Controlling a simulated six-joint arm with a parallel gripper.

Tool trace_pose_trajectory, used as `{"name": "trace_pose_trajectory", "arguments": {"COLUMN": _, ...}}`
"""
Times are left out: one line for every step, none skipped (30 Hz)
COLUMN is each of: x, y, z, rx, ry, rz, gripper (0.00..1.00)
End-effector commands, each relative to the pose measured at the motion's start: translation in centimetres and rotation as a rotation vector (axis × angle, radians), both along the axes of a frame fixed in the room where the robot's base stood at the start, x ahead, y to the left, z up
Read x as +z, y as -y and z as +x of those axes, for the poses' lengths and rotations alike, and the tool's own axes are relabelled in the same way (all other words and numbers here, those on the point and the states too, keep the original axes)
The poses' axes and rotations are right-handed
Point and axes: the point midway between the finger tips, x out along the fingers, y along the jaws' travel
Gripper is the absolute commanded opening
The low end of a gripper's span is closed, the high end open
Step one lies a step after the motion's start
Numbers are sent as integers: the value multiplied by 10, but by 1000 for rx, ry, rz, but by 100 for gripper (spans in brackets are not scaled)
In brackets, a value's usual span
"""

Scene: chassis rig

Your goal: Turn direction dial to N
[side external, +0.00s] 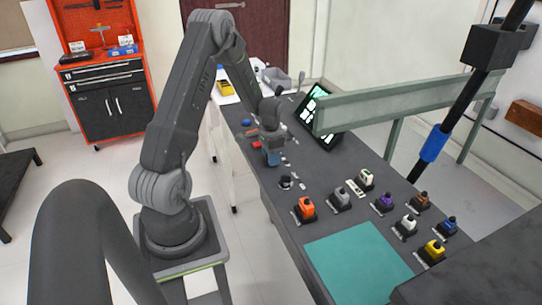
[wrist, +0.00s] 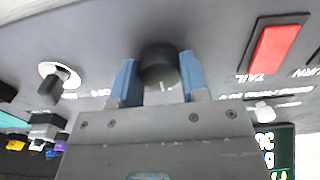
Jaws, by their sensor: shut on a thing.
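My gripper (wrist: 159,82) has its two blue fingers on either side of a round black dial knob (wrist: 159,62) and is shut on it. The markings around this knob are mostly hidden by the fingers, so I cannot read which letter it points at. In the side view my gripper (side external: 272,158) is low over the dark panel and hides the knob there. A second black knob on a round white plate (wrist: 47,70) stands free to the left in the wrist view. It also shows in the side view, nearer the camera than my gripper.
A red rectangle marked TAIL (wrist: 274,48) and a small white knob (wrist: 262,111) are at the right in the wrist view. Several coloured blocks, such as the orange one (side external: 305,208), stand near the teal mat (side external: 355,265). A tablet screen (side external: 318,112) and a green rail (side external: 390,103) lie beyond.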

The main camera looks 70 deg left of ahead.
Motion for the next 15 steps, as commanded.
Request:
{"name": "trace_pose_trajectory", "arguments": {"x": 0, "y": 0, "z": 0, "rx": -7, "ry": -1, "rz": 0, "gripper": 17}}
{"name": "trace_pose_trajectory", "arguments": {"x": 0, "y": 0, "z": 0, "rx": -11, "ry": -1, "rz": 0, "gripper": 17}}
{"name": "trace_pose_trajectory", "arguments": {"x": 0, "y": 0, "z": 0, "rx": -15, "ry": -1, "rz": 0, "gripper": 17}}
{"name": "trace_pose_trajectory", "arguments": {"x": 0, "y": 0, "z": 0, "rx": -17, "ry": -1, "rz": 0, "gripper": 17}}
{"name": "trace_pose_trajectory", "arguments": {"x": 0, "y": 0, "z": 0, "rx": -18, "ry": -1, "rz": 0, "gripper": 17}}
{"name": "trace_pose_trajectory", "arguments": {"x": 0, "y": 0, "z": 0, "rx": -19, "ry": -1, "rz": 0, "gripper": 17}}
{"name": "trace_pose_trajectory", "arguments": {"x": 0, "y": 0, "z": 0, "rx": -20, "ry": -1, "rz": 0, "gripper": 17}}
{"name": "trace_pose_trajectory", "arguments": {"x": 0, "y": 0, "z": 0, "rx": -20, "ry": -1, "rz": 0, "gripper": 17}}
{"name": "trace_pose_trajectory", "arguments": {"x": 0, "y": 0, "z": 0, "rx": -20, "ry": 0, "rz": 0, "gripper": 17}}
{"name": "trace_pose_trajectory", "arguments": {"x": 0, "y": 0, "z": 0, "rx": -19, "ry": 0, "rz": 0, "gripper": 17}}
{"name": "trace_pose_trajectory", "arguments": {"x": 0, "y": 0, "z": 0, "rx": -19, "ry": 0, "rz": 0, "gripper": 17}}
{"name": "trace_pose_trajectory", "arguments": {"x": 0, "y": 0, "z": 0, "rx": -19, "ry": 0, "rz": 0, "gripper": 17}}
{"name": "trace_pose_trajectory", "arguments": {"x": 0, "y": 0, "z": 0, "rx": -19, "ry": 0, "rz": 0, "gripper": 17}}
{"name": "trace_pose_trajectory", "arguments": {"x": 0, "y": 0, "z": 0, "rx": -19, "ry": 0, "rz": 0, "gripper": 17}}
{"name": "trace_pose_trajectory", "arguments": {"x": 0, "y": 0, "z": 0, "rx": -19, "ry": 0, "rz": 0, "gripper": 42}}
